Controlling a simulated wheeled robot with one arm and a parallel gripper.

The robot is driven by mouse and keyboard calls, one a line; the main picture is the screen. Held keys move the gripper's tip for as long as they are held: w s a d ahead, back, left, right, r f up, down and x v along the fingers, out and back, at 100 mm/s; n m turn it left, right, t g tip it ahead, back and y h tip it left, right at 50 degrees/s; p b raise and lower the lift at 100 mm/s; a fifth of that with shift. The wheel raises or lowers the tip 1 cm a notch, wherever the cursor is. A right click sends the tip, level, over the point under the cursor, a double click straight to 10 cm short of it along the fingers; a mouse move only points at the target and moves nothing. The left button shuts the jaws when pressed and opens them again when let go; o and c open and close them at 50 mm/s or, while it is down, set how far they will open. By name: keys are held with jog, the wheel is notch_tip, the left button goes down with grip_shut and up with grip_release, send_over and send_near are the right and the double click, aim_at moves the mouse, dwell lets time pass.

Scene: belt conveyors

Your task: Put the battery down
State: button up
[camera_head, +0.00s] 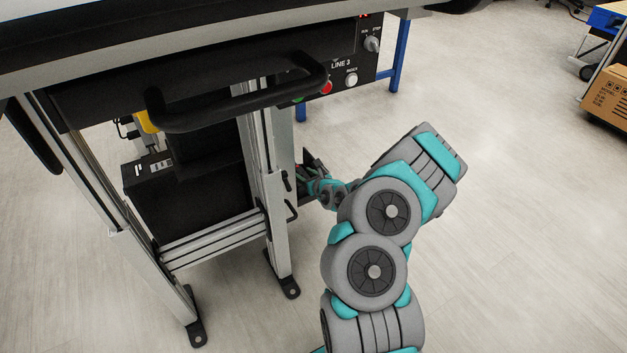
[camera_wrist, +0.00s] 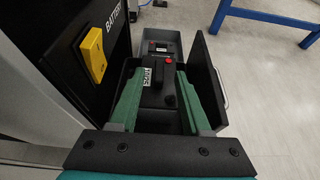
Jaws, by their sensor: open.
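In the wrist view, a black battery (camera_wrist: 154,95) with a red cap and a white label sits low inside an open dark tray (camera_wrist: 207,84). My gripper (camera_wrist: 160,76) has its two green fingers down in the tray, one on each side of the battery. The fingers are open, with the battery between them. I cannot tell whether either finger touches it. The battery's lower part is hidden. In the head view, my gripper (camera_head: 309,178) is at the right side of the conveyor frame, and the battery cannot be made out there.
A black panel marked BATTERY with a yellow switch (camera_wrist: 93,54) stands close left of my fingers. A grey box (camera_wrist: 160,46) lies beyond the tray. A conveyor post (camera_head: 265,180) stands beside my gripper. The floor (camera_head: 520,240) to the right is clear.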

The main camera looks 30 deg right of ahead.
jog(key=p+v, duration=0.1)
jog(key=v, duration=0.8)
jog(key=shift+s, duration=0.25)
